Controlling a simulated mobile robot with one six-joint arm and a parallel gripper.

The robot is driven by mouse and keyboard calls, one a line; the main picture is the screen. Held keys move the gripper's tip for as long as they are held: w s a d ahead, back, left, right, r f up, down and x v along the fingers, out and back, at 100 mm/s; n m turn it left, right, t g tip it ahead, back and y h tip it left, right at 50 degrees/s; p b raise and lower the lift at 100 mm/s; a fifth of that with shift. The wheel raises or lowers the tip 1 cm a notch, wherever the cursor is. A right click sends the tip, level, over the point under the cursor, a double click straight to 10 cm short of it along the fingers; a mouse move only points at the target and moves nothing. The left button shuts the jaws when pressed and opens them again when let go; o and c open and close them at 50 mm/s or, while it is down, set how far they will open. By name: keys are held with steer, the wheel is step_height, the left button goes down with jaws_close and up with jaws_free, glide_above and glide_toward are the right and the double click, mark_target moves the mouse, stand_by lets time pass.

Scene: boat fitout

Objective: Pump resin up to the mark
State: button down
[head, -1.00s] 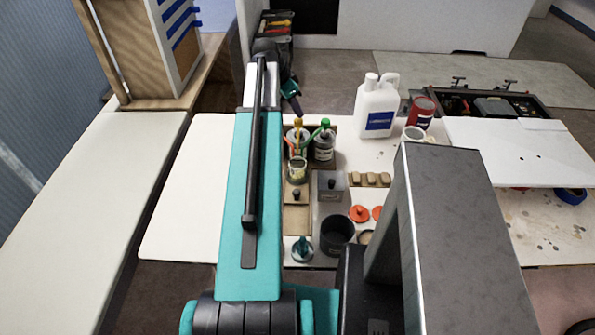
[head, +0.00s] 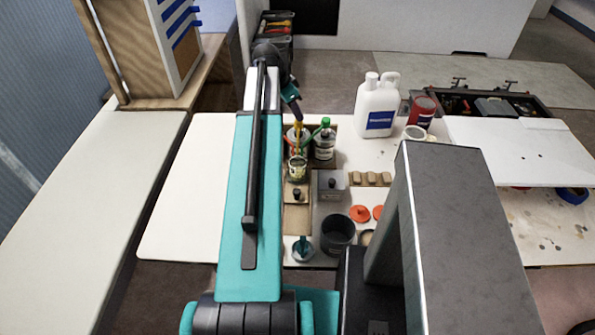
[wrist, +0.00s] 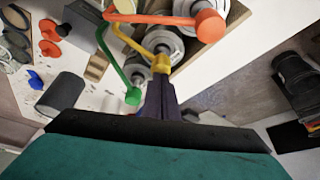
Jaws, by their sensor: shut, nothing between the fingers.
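The yellow pump (head: 298,131) stands between an orange-red pump (wrist: 205,26) and a green pump (head: 325,123) on their containers in a wooden rack. In the wrist view, the yellow pump's knob (wrist: 162,60) is right at my fingertips. My gripper (wrist: 160,84) is shut and empty, pointing at the top of this knob and seeming to touch it. A small cup (head: 297,171) stands in front of the pumps, below the yellow spout. The mark and the resin level in it are too small to tell.
A grey box (head: 331,184), orange lids (head: 359,213) and a dark pot (head: 338,234) are in front of the pumps. A white jug (head: 378,108) and a red can (head: 422,111) stand at the back right. The white tabletop (head: 185,205) is clear at the left.

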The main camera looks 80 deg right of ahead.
steer(key=shift+f+b, duration=0.3)
steer(key=shift+f, duration=0.45)
steer(key=shift+r, duration=0.15)
steer(key=shift+r+p, duration=0.95)
steer(key=shift+r, duration=0.65)
steer(key=shift+r, duration=0.1)
steer(key=shift+r+p, duration=0.8)
steer(key=shift+r, duration=0.65)
